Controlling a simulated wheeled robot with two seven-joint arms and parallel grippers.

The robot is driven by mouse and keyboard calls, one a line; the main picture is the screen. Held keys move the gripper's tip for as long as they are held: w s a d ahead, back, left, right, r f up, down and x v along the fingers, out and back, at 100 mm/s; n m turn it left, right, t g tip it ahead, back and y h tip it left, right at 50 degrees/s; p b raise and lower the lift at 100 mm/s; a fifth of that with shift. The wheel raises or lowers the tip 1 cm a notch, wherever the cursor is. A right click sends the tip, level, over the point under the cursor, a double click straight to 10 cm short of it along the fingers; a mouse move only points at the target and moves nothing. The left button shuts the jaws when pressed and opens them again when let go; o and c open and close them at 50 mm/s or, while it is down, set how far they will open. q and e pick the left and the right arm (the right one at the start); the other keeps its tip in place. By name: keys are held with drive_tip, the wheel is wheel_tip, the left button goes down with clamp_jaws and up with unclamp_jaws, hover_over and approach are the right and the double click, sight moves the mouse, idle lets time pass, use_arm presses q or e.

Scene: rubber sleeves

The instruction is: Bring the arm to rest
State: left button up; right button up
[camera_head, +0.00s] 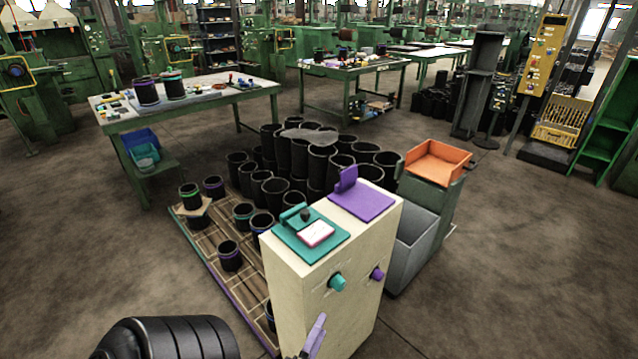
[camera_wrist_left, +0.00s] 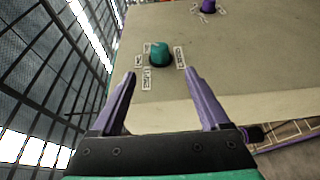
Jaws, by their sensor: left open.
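My left gripper (camera_head: 314,338) is at the bottom edge of the head view, low in front of the cream cabinet (camera_head: 290,300). One purple finger shows there. In the left wrist view the gripper (camera_wrist_left: 160,75) is open, with its two purple fingers spread and nothing between them. The teal knob (camera_wrist_left: 160,54) on the cabinet face lies beyond and between the fingertips, apart from them. It also shows in the head view (camera_head: 337,282). The purple knob (camera_head: 377,273) is to its right. My black left arm covers the bottom left of the head view. My right gripper is not in view.
On the cabinet top are a teal plate (camera_head: 289,241) and a purple plate (camera_head: 372,206). Black sleeves (camera_head: 300,155) crowd a wooden pallet (camera_head: 207,258) behind it. A grey bin (camera_head: 412,250) and an orange tray (camera_head: 437,161) stand to the right. The floor at far right is clear.

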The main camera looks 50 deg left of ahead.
use_arm(q)
drive_tip(key=s+d+f+m+g+h, duration=0.2)
drive_tip(key=d+f+m+g+h, duration=0.15)
drive_tip(key=f+m, duration=0.5)
drive_tip(key=s+d+f+m+g+h, duration=0.15)
drive_tip(key=d+f+m+h, duration=0.3)
drive_tip(key=f, duration=0.75)
drive_tip(key=s+a+f+m+g, duration=0.2)
drive_tip(key=s+f+m+g, duration=0.3)
drive_tip(key=s, duration=0.3)
drive_tip(key=s+a+f+m+g, duration=0.2)
drive_tip(key=s+f+m+g, duration=0.3)
drive_tip(key=s+f+m, duration=0.2)
drive_tip(key=shift+s+a+f+y, duration=0.35)
drive_tip(key=shift+s+f+y, duration=0.1)
drive_tip(key=shift+s, duration=0.2)
